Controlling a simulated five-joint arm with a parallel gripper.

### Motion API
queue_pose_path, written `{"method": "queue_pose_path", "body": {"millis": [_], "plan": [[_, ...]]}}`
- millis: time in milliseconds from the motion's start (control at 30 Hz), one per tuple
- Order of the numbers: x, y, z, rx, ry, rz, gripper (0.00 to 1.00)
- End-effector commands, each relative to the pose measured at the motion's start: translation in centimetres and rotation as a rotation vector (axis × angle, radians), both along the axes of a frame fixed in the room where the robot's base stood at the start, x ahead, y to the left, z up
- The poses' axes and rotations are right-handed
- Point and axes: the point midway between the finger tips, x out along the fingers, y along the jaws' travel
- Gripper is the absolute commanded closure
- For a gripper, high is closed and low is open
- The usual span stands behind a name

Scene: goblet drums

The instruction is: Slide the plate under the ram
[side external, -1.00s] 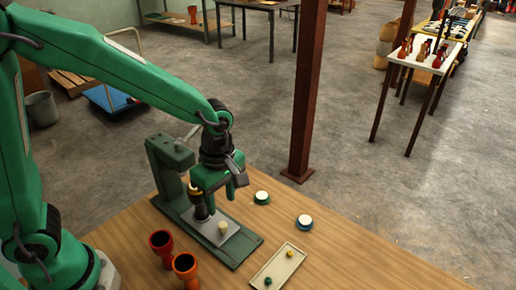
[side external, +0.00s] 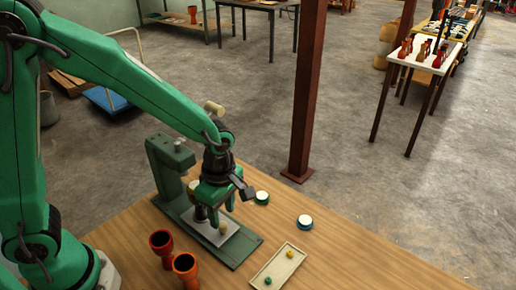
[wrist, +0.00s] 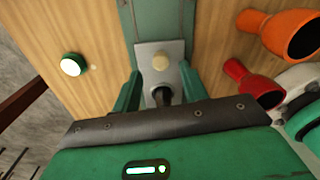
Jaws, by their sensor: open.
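The green press (side external: 171,165) stands on the wooden table, with a long green base (side external: 240,250). A pale grey plate (side external: 208,233) lies on that base, partly hidden by my gripper in the side view. My gripper (side external: 221,205) is open, low over the plate.
A red goblet drum (side external: 161,242) and an orange one (side external: 185,265) stand left of the base. A shallow cream tray (side external: 264,282) with small balls lies right of it. A green-rimmed disc (side external: 262,198) and a blue-rimmed disc (side external: 305,221) lie farther right.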

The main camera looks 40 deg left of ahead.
Motion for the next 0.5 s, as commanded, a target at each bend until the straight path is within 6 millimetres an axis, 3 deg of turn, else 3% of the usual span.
{"method": "queue_pose_path", "body": {"millis": [233,500], "plan": [[-0.1,0.0,-2.7,0.001,0.002,0.0,0.57],[-0.2,0.0,-3.6,0.0,0.0,0.0,0.57]]}}
